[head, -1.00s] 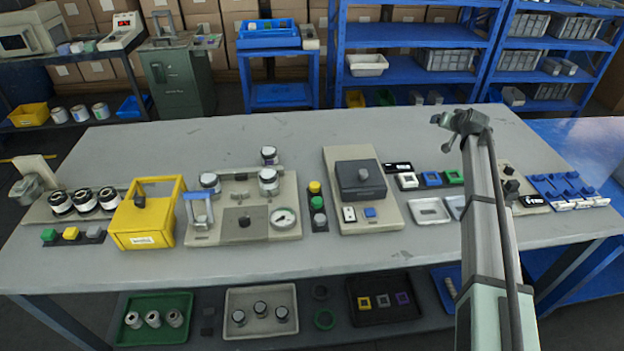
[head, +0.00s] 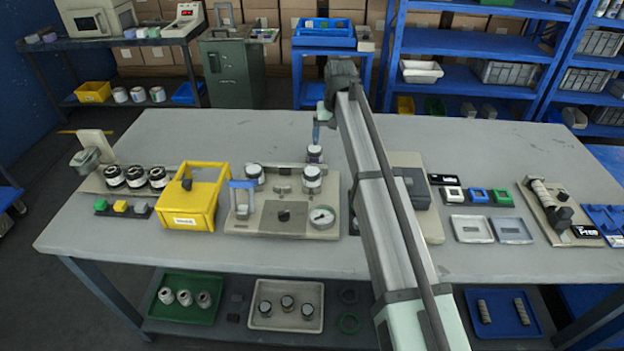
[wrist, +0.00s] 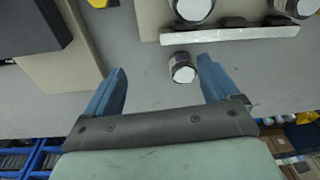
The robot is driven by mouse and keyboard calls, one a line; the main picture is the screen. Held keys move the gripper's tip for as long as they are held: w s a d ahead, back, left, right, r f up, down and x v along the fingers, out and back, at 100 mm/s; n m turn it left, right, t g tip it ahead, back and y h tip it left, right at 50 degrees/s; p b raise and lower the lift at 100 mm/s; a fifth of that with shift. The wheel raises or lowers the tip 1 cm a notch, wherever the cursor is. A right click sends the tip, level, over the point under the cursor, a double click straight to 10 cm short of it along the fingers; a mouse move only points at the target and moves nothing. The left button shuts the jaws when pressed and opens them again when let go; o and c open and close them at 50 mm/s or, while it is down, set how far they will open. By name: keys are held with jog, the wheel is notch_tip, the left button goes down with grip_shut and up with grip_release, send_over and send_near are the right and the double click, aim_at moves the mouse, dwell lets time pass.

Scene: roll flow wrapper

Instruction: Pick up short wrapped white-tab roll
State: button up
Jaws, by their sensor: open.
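A short roll (head: 315,153) with a dark wrap and a pale top stands alone on the table behind the beige gauge fixture. The wrist view shows the same roll (wrist: 183,69) between the blue fingertips, nearer the right one. I cannot make out a white tab on it. My gripper (head: 318,138) hangs directly over or just at this roll. In the wrist view my gripper (wrist: 163,66) is open, with a gap on both sides of the roll. How far the fingertips are above the table is hard to tell.
The gauge fixture (head: 270,218) bears two more pale-topped rolls close by. Its pale bar (wrist: 230,34) shows near the roll. A beige machine with a dark box (head: 412,185) is partly hidden by my arm. A yellow box (head: 190,205) stands left. The table behind is clear.

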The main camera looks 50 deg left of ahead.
jog(key=h, duration=0.1)
send_near(312, 177)
jog(key=w+a+r, duration=0.1)
jog(key=w+a, duration=0.2)
jog(key=shift+n, duration=0.4)
jog(key=f, duration=0.8)
jog(key=shift+s+f, duration=0.25)
jog(key=shift+f, duration=0.05)
jog(key=shift+s+d+f, duration=0.1)
jog(key=shift+d+f, duration=0.05)
jog(key=shift+f, duration=1.1)
jog(key=shift+s+d+f, duration=0.1)
jog(key=shift+d+f, duration=0.1)
jog(key=shift+f, duration=1.1)
jog(key=c, duration=1.2)
